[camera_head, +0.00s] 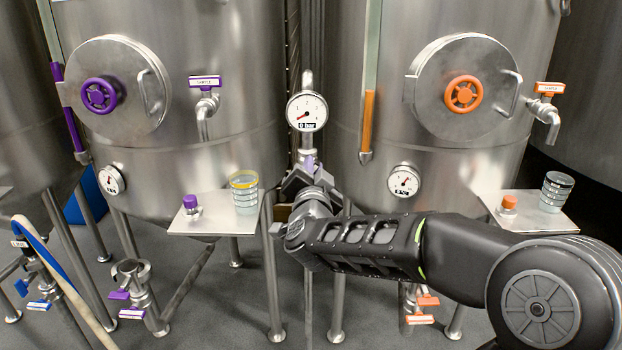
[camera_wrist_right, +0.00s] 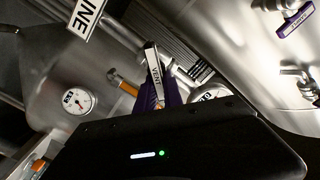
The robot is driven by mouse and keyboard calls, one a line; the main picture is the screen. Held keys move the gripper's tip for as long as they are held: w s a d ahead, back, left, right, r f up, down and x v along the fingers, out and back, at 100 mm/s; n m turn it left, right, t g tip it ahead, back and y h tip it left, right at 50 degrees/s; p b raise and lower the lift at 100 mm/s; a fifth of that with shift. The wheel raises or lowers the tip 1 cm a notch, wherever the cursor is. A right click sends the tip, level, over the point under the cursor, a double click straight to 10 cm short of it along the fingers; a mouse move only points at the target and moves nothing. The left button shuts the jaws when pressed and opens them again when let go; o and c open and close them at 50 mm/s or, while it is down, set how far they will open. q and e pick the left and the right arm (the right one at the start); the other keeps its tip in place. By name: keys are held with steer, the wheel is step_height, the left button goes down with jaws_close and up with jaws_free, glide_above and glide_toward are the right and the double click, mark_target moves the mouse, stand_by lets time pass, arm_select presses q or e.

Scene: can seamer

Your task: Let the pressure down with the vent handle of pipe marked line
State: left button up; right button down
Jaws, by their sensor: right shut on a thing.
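The vent handle (camera_head: 309,163) is a small purple lever on the vertical pipe between the two tanks, mostly hidden by my right gripper. In the right wrist view the handle (camera_wrist_right: 153,75) shows its white VENT label and purple sides. My right gripper (camera_head: 306,182) is shut on it; the fingertips are largely hidden. The pressure gauge (camera_head: 307,112) above reads "0 bar". In the wrist view a white plate marked LINE (camera_wrist_right: 86,15) shows at the top left. My left gripper is not in view.
Steel tanks stand on both sides, with a purple hatch wheel (camera_head: 99,95) and an orange one (camera_head: 463,93). Tank legs stand below.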

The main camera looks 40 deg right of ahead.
steer(key=shift+f+m+b, duration=0.1)
steer(key=shift+m+b, duration=0.3)
steer(key=shift+m, duration=0.2)
steer(key=c, duration=1.5)
jaws_free()
steer(key=v, duration=0.7)
steer(key=shift+s+a, duration=0.2)
steer(key=shift+s, duration=0.15)
